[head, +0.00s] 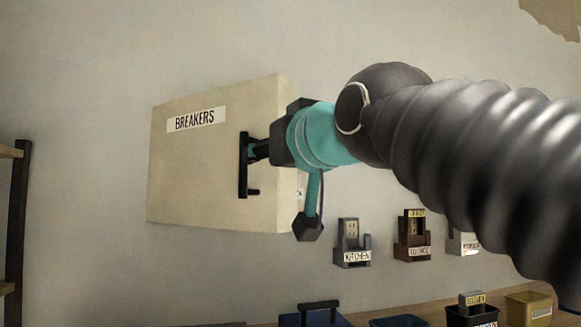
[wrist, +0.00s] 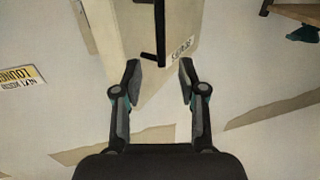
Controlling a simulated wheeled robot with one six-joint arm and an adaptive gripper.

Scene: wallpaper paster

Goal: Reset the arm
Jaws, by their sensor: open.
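My gripper (head: 258,149) is at the front of the cream breaker box (head: 195,170), close to its black upright handle (head: 243,175). In the wrist view my gripper (wrist: 160,70) is open, with its two fingers apart and nothing held between them. The lower end of the handle (wrist: 159,35) shows just beyond the fingertips, roughly in line with the gap. I cannot tell whether a finger touches the box or handle. My arm reaches in from the right and hides the box's right edge in part.
Several small labelled wall holders, such as a grey one (head: 351,245) and a brown one (head: 412,238), hang right of the box. Below is a surface with a blue case (head: 315,318) and a yellow bin (head: 528,308). A shelf (head: 17,210) stands at the left.

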